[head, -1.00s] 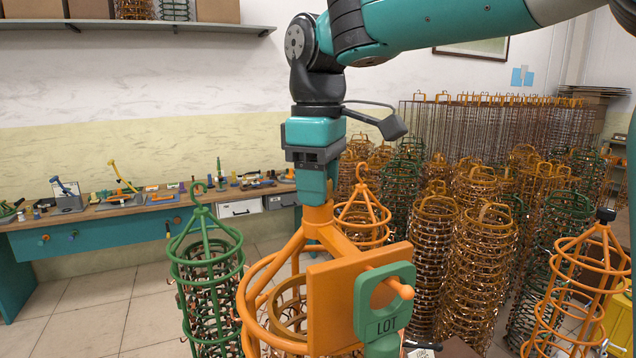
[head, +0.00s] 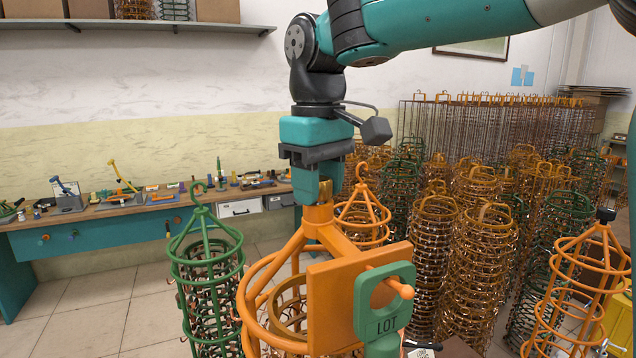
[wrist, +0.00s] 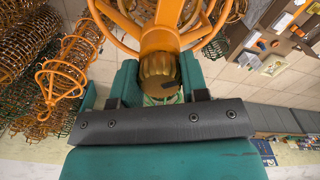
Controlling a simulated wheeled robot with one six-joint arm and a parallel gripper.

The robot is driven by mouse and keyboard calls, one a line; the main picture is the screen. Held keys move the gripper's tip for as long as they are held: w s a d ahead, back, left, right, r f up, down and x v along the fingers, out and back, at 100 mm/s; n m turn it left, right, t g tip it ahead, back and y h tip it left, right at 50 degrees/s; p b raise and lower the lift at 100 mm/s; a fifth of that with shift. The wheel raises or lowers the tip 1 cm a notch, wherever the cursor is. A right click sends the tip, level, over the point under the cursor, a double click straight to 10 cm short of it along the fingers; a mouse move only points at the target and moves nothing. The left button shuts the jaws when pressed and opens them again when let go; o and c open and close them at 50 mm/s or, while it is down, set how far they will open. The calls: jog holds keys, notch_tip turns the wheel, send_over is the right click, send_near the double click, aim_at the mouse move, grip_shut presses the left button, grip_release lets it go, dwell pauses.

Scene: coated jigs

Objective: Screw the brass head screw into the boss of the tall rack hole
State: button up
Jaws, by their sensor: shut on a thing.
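The brass head screw (wrist: 158,72) shows in the wrist view as a knurled brass head between my two teal fingers. It also shows in the head view (head: 321,192), upright on top of the tall orange rack (head: 312,220). My gripper (head: 318,190) points down over the rack's top and is shut on the screw head. The orange rack also shows in the wrist view (wrist: 160,38), right against the screw head. The screw's shank and the hole in the boss are hidden.
A green tag marked LOT (head: 387,305) hangs from a peg on the rack's orange plate (head: 335,305). A green rack (head: 206,265) stands close at the left. Many orange and green racks (head: 480,240) crowd the right. A workbench (head: 110,212) lines the wall.

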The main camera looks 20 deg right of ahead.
jog(key=shift+m, duration=0.9)
jog(key=o, duration=0.5)
jog(key=shift+n, duration=0.9)
jog(key=shift+n, duration=0.8)
